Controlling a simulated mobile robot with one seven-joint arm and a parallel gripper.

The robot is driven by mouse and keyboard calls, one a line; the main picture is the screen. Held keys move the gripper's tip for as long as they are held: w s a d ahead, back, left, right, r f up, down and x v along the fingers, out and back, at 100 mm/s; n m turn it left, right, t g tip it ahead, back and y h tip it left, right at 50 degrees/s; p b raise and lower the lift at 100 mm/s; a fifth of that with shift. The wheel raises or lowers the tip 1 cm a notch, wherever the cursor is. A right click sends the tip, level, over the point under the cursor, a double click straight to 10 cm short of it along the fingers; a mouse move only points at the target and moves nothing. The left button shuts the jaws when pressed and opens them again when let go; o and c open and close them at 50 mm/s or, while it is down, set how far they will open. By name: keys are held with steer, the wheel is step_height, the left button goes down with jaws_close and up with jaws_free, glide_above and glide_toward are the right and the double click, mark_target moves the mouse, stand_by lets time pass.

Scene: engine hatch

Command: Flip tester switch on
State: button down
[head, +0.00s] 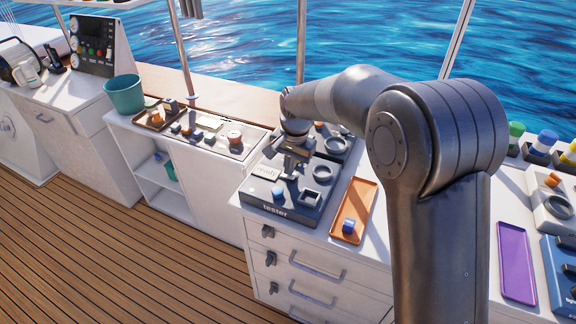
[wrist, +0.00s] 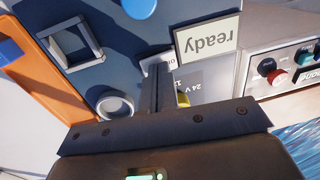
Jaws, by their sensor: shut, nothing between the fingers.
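The tester (head: 290,211) is a dark blue-grey box with its name on the front, on the white counter. Its display (wrist: 208,40) reads "ready", upside down in the wrist view. My gripper (head: 284,172) is over the tester's top; in the wrist view its fingers (wrist: 158,72) are together and empty. Their tips are at a small white plate (wrist: 150,63) lettered "on", beside the display. The switch lever cannot be made out; the fingers cover that spot. I cannot tell whether they touch it. A blue button (head: 277,192) sits near the tester's front.
A square frame (wrist: 72,45) and a round ring (wrist: 115,105) stand up from the tester's top. An orange tray (head: 357,196) with a blue part (head: 348,226) lies right of it. A panel with knobs (wrist: 285,68) is close by.

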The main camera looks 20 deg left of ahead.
mark_target(282, 173)
step_height(282, 173, up, 14)
steer(key=a, duration=0.2)
stand_by(0.4)
steer(key=shift+a+f, duration=0.1)
